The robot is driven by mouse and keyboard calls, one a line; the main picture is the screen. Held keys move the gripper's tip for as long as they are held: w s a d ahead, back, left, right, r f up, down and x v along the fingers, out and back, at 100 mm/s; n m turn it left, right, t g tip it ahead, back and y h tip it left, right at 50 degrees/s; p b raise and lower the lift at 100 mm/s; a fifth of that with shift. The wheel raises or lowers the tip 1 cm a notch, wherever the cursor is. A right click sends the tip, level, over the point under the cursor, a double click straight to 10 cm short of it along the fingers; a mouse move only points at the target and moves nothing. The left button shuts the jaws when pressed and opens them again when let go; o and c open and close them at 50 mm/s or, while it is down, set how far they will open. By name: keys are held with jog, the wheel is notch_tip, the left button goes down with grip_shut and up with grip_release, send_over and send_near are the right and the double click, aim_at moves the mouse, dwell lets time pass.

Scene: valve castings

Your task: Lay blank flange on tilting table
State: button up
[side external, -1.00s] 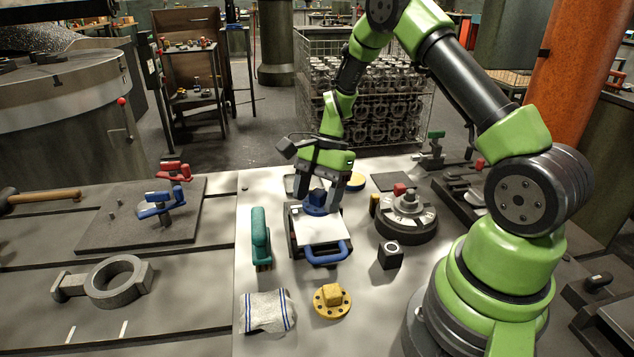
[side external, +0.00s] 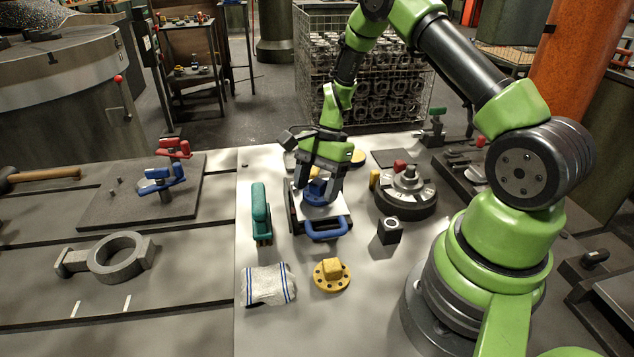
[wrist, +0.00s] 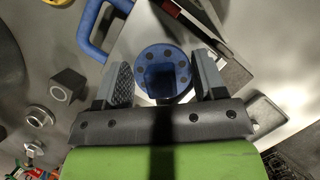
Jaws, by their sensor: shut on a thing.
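The blue flange (side external: 318,192), a round disc with dark bolt holes and a square boss, is between the fingers of my gripper (side external: 316,187). In the wrist view my gripper (wrist: 163,83) has one finger at each side of the flange (wrist: 163,60), shut on it. A white-topped plate with a blue handle (side external: 325,232), apparently the tilting table (side external: 338,215), lies directly under the flange. The flange is low over the plate's middle; I cannot tell whether it touches. My fingers hide part of its rim.
A green-handled tool (side external: 261,213) stands left of the plate. A black block (side external: 389,231) and a round graduated fixture (side external: 406,188) stand right. Bench between them is bare.

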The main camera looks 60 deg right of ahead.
jog(key=shift+f, duration=0.1)
jog(key=o, duration=1.2)
jog(key=shift+w, duration=0.1)
jog(key=shift+c, duration=0.3)
jog(key=shift+o, duration=0.4)
jog(key=shift+d+r, duration=0.15)
jog(key=shift+r, duration=0.1)
jog(key=shift+o, duration=0.2)
jog(key=v, duration=0.9)
jog(key=shift+r, duration=0.15)
jog(key=shift+s, duration=0.2)
